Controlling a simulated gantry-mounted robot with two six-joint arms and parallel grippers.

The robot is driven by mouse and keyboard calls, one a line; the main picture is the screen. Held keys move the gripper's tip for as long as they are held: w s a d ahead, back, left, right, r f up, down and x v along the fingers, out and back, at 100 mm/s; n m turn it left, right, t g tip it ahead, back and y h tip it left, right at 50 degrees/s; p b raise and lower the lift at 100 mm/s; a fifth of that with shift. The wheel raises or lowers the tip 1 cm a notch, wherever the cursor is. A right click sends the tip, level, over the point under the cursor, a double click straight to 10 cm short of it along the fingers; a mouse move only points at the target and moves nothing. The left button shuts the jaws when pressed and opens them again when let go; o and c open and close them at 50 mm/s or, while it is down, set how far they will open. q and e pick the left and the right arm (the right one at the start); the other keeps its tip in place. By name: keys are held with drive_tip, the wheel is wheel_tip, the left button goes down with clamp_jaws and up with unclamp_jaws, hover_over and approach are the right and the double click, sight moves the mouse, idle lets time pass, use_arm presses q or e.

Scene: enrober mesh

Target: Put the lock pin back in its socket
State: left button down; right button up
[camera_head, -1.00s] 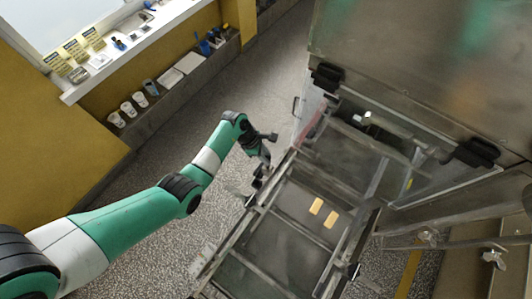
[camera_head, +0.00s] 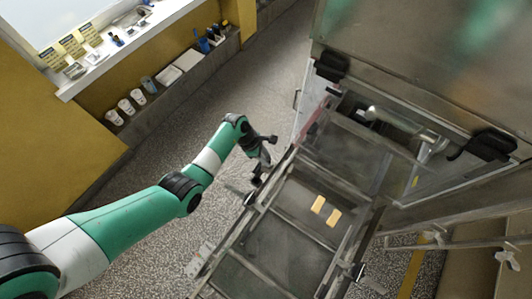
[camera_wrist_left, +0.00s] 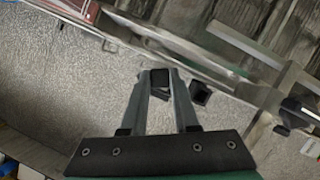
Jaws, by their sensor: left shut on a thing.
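My left gripper (camera_head: 262,172) is beside the left rail of the mesh frame (camera_head: 262,205). In the left wrist view its two fingers (camera_wrist_left: 162,82) are shut on a small black-headed piece, which looks like the lock pin (camera_wrist_left: 160,77). The pin's shaft is hidden. A second small black block, possibly the socket (camera_wrist_left: 201,93), sits just right of the fingertips, close to the metal rail. I cannot tell whether the pin touches it. My right gripper is not in view.
The machine hood (camera_head: 420,60) with black handles rises at the upper right. A shelf with cups (camera_head: 125,106) stands at the wall on the left. Speckled floor (camera_head: 150,215) is open below my left arm.

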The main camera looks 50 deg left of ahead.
use_arm(q)
drive_tip(key=shift+f+b, duration=0.3)
drive_tip(key=shift+f, duration=0.2)
idle(0.3)
drive_tip(key=c, duration=0.6)
unclamp_jaws()
drive_tip(key=p+v, duration=0.3)
drive_tip(key=v, duration=0.8)
drive_tip(key=shift+r, duration=0.3)
